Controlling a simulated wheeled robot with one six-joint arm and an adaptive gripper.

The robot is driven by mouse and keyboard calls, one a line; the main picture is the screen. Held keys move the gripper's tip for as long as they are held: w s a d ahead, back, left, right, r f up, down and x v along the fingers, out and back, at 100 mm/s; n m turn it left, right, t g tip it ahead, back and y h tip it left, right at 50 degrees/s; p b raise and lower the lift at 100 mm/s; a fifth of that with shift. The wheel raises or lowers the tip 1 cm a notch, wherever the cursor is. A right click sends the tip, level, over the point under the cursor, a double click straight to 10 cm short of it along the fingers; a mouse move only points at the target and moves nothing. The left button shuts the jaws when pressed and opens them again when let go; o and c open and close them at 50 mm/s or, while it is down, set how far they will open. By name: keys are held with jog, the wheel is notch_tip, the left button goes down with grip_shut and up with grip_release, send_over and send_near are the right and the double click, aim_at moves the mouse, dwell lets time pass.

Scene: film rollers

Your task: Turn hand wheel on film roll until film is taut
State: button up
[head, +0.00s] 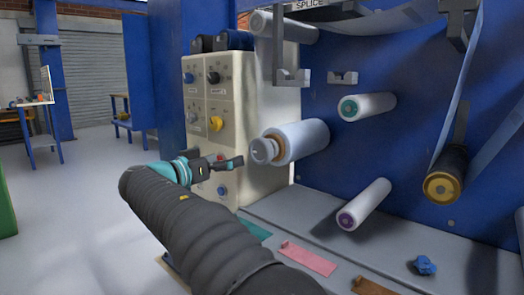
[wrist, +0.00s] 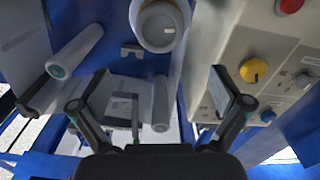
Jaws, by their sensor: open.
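A pale film roll (head: 303,138) sticks out from the blue machine wall, with a round light-grey hand wheel (head: 264,151) on its near end. My gripper (head: 232,163) is just left of the hand wheel in the head view, in front of the control panel. In the wrist view my gripper (wrist: 160,98) has its two fingers spread wide with nothing between them. The hand wheel (wrist: 158,25) shows there at the top middle, beyond the fingertips and apart from them. Whether the film is taut cannot be told.
A control panel (head: 207,92) with knobs and buttons stands close behind my gripper. Other rollers (head: 367,106) and a dark gold-ended roller (head: 443,187) with a film strip (head: 457,95) are at right. A grey ledge (head: 345,251) holds small coloured pieces. Open floor lies at left.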

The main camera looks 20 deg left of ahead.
aim_at(258, 150)
jog(key=p+x, duration=0.1)
jog(key=x, duration=1.2)
jog(key=shift+w+d, duration=0.1)
jog(key=shift+w, duration=0.2)
jog(key=shift+c, duration=0.3)
jog(key=c, duration=1)
